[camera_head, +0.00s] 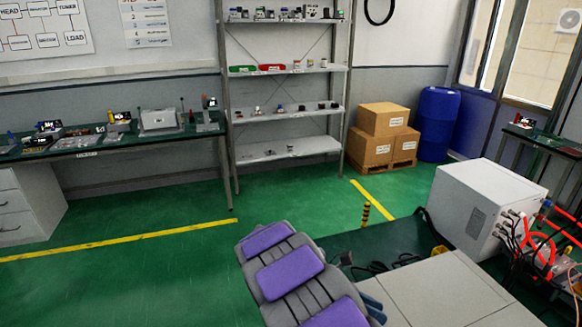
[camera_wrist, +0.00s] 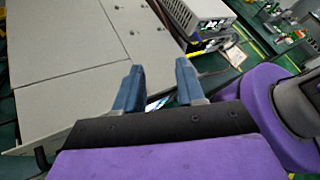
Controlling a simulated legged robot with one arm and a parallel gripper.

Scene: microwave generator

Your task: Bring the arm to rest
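My arm, with purple pads on grey links, reaches in from the bottom middle of the head view. My gripper (camera_wrist: 158,67) shows in the wrist view as two blue-grey fingers standing apart, with nothing held between them. In the head view, part of the blue fingers shows beside the arm at the bottom edge, close to a light grey cabinet (camera_head: 440,292). The cabinet's flat panel also lies left of the fingers in the wrist view (camera_wrist: 70,45). I cannot tell whether the fingers touch it.
A white box-shaped unit (camera_head: 480,212) with red and black cables stands at right. A workbench (camera_head: 75,146) with instruments, a metal shelf (camera_head: 285,150), cardboard boxes (camera_head: 380,138) and a blue barrel (camera_head: 437,123) line the back. The green floor (camera_head: 140,275) at left is open.

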